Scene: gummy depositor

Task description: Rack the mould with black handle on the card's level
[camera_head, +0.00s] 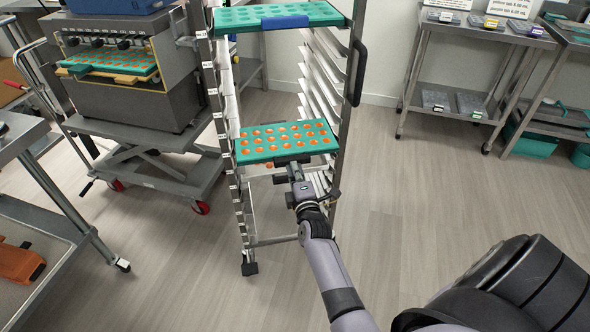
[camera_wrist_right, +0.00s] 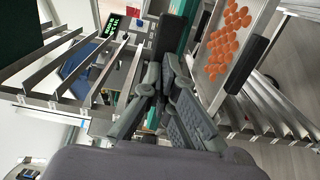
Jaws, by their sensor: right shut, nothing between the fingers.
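The teal mould with orange-filled cavities (camera_head: 285,137) lies in the tall rack (camera_head: 357,75) at mid height, looking level. Its black handle (camera_head: 292,160) faces me at the front edge; it also appears as a dark block (camera_wrist_right: 172,38) in the wrist view. My right gripper (camera_head: 294,172) is shut and empty, just in front of the handle; its fingers (camera_wrist_right: 164,70) show close to it in the wrist view. I cannot tell whether they touch. Small white labels (camera_head: 214,92) run down the rack's left upright; I cannot make out which is the card. My left gripper is out of view.
Another teal mould with a blue handle (camera_head: 285,22) sits higher in the rack. A tray of orange pieces (camera_wrist_right: 212,88) with a dark handle shows in the wrist view. The depositor (camera_head: 130,75) stands left on a cart. Floor right of the rack is clear.

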